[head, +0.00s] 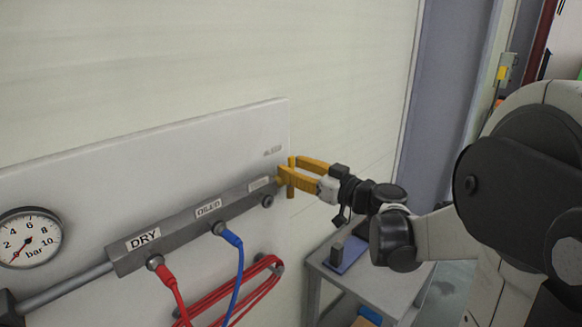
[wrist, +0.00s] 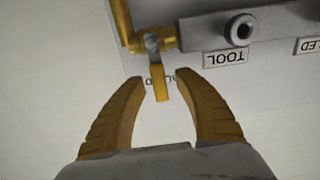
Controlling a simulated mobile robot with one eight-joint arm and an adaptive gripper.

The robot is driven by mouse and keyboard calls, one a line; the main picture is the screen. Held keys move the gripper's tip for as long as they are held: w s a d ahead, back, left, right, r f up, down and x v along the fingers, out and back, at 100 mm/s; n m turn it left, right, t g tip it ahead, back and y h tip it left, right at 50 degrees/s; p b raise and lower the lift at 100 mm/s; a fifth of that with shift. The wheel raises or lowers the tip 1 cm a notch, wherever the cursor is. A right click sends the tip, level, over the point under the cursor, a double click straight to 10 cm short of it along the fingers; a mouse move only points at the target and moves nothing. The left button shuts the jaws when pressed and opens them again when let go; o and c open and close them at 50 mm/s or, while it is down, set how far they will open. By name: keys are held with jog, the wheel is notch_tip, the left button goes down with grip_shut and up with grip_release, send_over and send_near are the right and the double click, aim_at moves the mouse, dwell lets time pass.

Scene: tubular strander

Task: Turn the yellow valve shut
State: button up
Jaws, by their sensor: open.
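The yellow valve (head: 291,190) sits at the right end of the grey manifold bar on the wall panel. Its narrow yellow lever stands roughly upright in the head view. In the wrist view the lever (wrist: 161,88) hangs from a grey pivot, between the tips of my two fingers. My gripper (head: 289,168) is open at the valve; its fingers are also yellow and partly cover the valve in the head view. In the wrist view my gripper (wrist: 161,76) has a visible gap on each side of the lever.
The manifold (head: 190,223) carries a red hose (head: 172,290) and a blue hose (head: 238,270). A pressure gauge (head: 28,238) is at left, its needle near 0. Red hose loops hang below the manifold. A grey cart (head: 375,290) stands below my gripper.

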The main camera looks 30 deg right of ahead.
jog(key=v, duration=1.1)
jog(key=shift+s, duration=0.2)
jog(key=shift+a, duration=0.1)
jog(key=s+a+f+m+g+b, duration=0.1)
jog(key=a+f+g+b, duration=0.2)
jog(key=a+f, duration=0.4)
jog(key=s+a+f+g+b, duration=0.2)
jog(key=a+f+g, duration=0.1)
jog(key=a+f, duration=0.35)
jog(key=s+a+f+m+g+h+b, duration=0.3)
jog(key=s+f+h+b, duration=0.3)
jog(key=s+f, duration=0.5)
jog(key=shift+a+f+g, duration=0.25)
jog(key=shift+f+g, duration=0.15)
jog(key=shift+g, duration=0.1)
